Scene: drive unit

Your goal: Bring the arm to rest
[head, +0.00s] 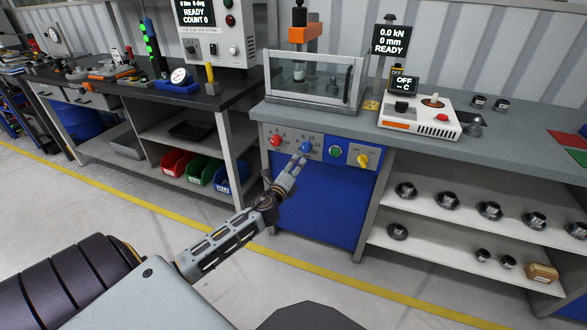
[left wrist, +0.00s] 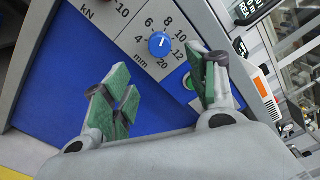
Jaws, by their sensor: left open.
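My left gripper (head: 296,165) reaches from the lower left toward the blue front panel of the press bench. In the left wrist view its two green-padded fingers (left wrist: 165,92) stand apart with nothing between them. The blue mm knob (left wrist: 158,44) is just beyond the fingertips, with a gap between. In the head view this blue knob (head: 306,147) sits right above the fingertips, between the red knob (head: 276,141) and the green button (head: 335,152). My right gripper is not in view.
The press with its clear guard (head: 312,82) stands on the grey bench top (head: 395,128). A yellow switch (head: 363,160) is right of the green button. Shelves with several metal parts (head: 490,210) are at the right. Coloured bins (head: 200,171) sit at the left. The floor in front is clear.

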